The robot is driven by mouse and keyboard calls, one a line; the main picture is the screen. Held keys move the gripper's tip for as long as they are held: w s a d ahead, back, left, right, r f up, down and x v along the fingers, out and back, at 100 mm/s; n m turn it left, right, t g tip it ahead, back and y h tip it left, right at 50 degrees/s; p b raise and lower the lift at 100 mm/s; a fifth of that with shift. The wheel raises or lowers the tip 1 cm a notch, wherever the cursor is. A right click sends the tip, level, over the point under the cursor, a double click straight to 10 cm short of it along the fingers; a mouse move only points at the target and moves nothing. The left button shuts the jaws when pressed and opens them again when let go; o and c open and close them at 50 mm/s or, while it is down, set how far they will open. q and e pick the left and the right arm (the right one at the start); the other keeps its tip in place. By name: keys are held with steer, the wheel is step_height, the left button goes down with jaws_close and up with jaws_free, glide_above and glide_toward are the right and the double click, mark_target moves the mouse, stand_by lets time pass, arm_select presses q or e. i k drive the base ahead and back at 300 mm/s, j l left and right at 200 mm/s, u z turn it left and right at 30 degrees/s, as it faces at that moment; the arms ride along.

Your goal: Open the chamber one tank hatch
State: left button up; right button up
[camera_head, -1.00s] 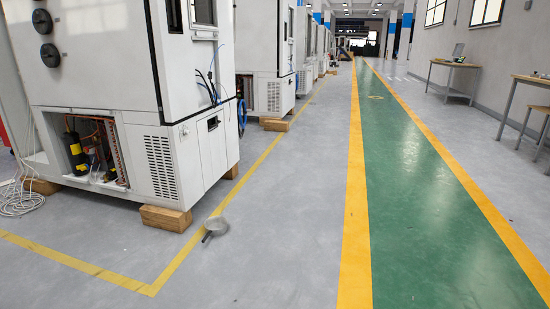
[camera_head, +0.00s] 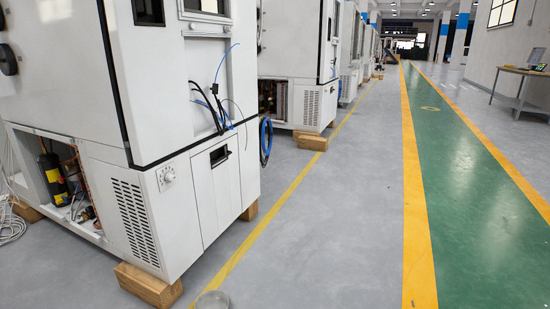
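The nearest white test chamber (camera_head: 190,110) stands at the left on wooden blocks. On the lower part of its right-hand side is a flat panel (camera_head: 216,195) with a dark recessed latch or handle (camera_head: 219,156). This panel looks closed; I cannot tell for sure that it is the tank hatch. Black and blue cables (camera_head: 214,100) hang from the side above the panel. Neither of my grippers shows in this view.
A wooden block (camera_head: 150,285) juts out under the near corner. More chambers (camera_head: 300,50) line the left. The grey floor (camera_head: 330,220) and green walkway (camera_head: 470,200) are clear. A table (camera_head: 520,75) stands far right.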

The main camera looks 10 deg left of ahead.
mark_target(215, 173)
steer(key=i+u, duration=0.35)
steer(key=i+l+u, duration=0.25)
steer(key=i+u, duration=0.15)
steer(key=i+l+u, duration=0.35)
